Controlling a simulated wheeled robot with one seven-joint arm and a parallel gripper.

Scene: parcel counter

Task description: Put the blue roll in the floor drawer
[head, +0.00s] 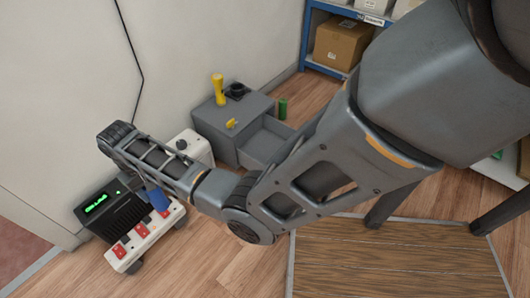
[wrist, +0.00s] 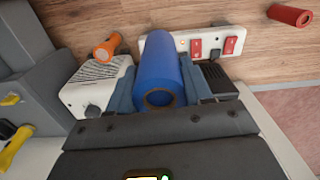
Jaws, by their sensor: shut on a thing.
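The blue roll (wrist: 158,62) is held between the two fingers of my gripper (wrist: 161,85) in the wrist view. In the head view the blue roll (head: 155,198) shows below my forearm, above the power strip; my gripper is mostly hidden there. The floor drawer (head: 266,146) is pulled out from a grey cabinet (head: 215,124), to the right of the roll and apart from it. Its visible inside looks empty, and my arm covers part of it.
A yellow torch (head: 218,89) and small items stand on the cabinet; a green cylinder (head: 283,108) stands behind the drawer. A white box (head: 193,147), a dark device (head: 108,216) and a power strip (head: 122,254) are nearby. The wrist view shows an orange torch (wrist: 106,47) and red cylinder (wrist: 290,16).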

